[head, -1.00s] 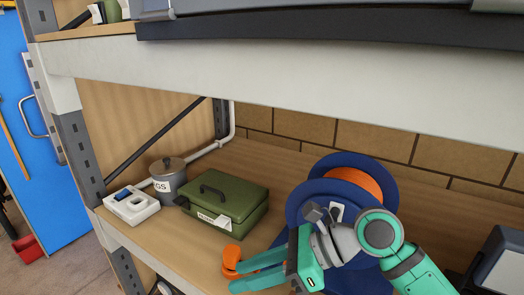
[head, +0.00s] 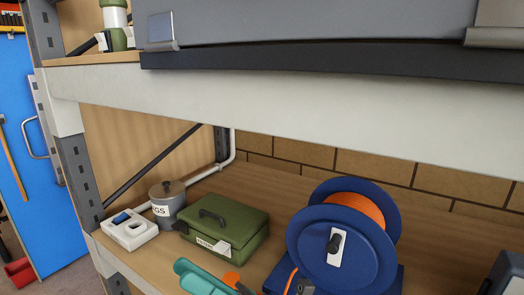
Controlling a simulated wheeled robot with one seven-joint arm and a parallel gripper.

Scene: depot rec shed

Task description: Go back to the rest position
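A blue cable reel (head: 312,250) with an orange cable stands on the shelf to the right.
A green metal box (head: 243,232), a grey lidded pot (head: 168,208) and a white tray (head: 128,238) stand on the wooden shelf (head: 275,185). A pale beam (head: 290,125) crosses above it. A grey upright (head: 82,180) stands at left. A dark device (head: 503,275) sits at right.

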